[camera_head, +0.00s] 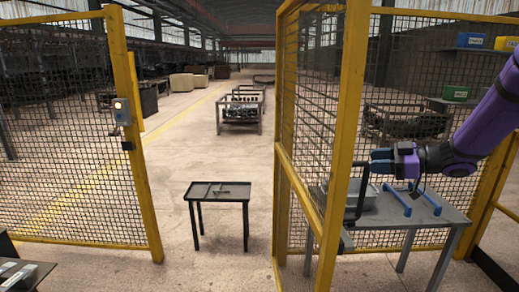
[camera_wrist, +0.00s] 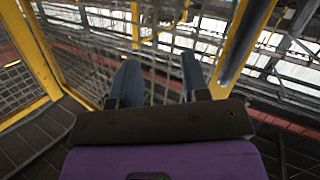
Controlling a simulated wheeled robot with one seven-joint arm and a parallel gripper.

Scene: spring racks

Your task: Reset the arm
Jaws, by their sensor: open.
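My arm (camera_head: 490,120) is purple and reaches in from the right in the head view. My gripper (camera_head: 375,162) points left above the grey table (camera_head: 438,212) on the right, inside the yellow-framed fence. In the wrist view my gripper (camera_wrist: 160,85) shows two blue-grey fingers spread apart with nothing between them. A grey bin (camera_head: 352,194) stands on the table just below and left of the gripper. Blue bars (camera_head: 397,200) lie on the table under the gripper. Whether the gripper touches the bin's dark handle cannot be told.
A yellow post (camera_head: 347,120) and mesh panels stand close to the gripper's left. A small dark table (camera_head: 217,192) with tools stands beyond the open gateway. Blue, yellow and green bins (camera_head: 456,93) sit on shelves at the upper right.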

